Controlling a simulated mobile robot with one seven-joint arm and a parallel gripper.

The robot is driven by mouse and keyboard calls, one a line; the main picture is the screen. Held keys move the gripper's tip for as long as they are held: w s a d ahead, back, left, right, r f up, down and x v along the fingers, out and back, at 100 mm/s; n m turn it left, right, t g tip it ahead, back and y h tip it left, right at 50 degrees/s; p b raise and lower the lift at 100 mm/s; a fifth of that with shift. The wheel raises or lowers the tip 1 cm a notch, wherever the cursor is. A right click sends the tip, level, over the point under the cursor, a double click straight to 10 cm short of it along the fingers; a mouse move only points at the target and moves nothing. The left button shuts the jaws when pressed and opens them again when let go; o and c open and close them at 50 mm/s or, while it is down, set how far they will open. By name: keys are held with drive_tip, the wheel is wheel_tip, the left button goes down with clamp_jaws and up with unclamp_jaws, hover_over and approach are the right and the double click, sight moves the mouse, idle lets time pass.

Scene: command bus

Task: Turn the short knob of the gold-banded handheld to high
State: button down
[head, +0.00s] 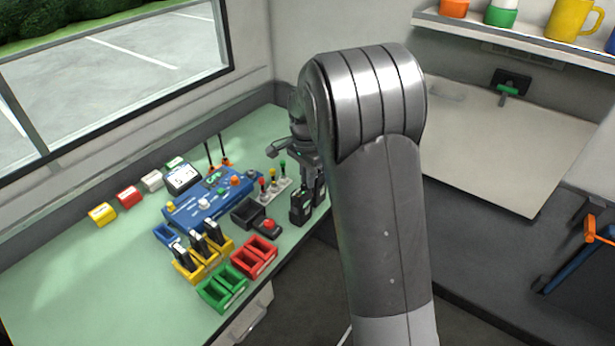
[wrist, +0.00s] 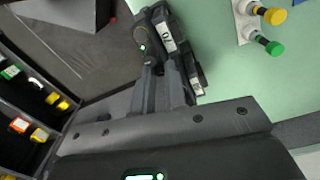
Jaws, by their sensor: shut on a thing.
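Black handhelds stand in a tight group at the right edge of the green desk; one shows clearly in the head view (head: 300,207). In the wrist view a dark handheld with a white label and a small green light (wrist: 155,35) lies just beyond my fingertips. I cannot make out a gold band for sure. My gripper (wrist: 162,72) is closed at the top of the handhelds, on a small dark part that looks like a knob. The fingers hide most of it, so its setting cannot be read. In the head view my arm covers part of the group.
A blue console (head: 208,203) stands mid-desk. Knobs with red, yellow and green tops (head: 273,178) are left of the handhelds. Yellow, green (head: 222,290) and red bins (head: 254,257) line the front. A rack (wrist: 30,110) of coloured-topped items fills the wrist view's left.

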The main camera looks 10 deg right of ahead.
drive_tip(key=shift+m, duration=0.5)
drive_tip(key=c, duration=1.4)
unclamp_jaws()
drive_tip(key=shift+c, duration=0.2)
wheel_tip(320, 180, up, 11)
drive_tip(key=shift+w, duration=0.2)
drive_tip(key=shift+a+f, duration=0.1)
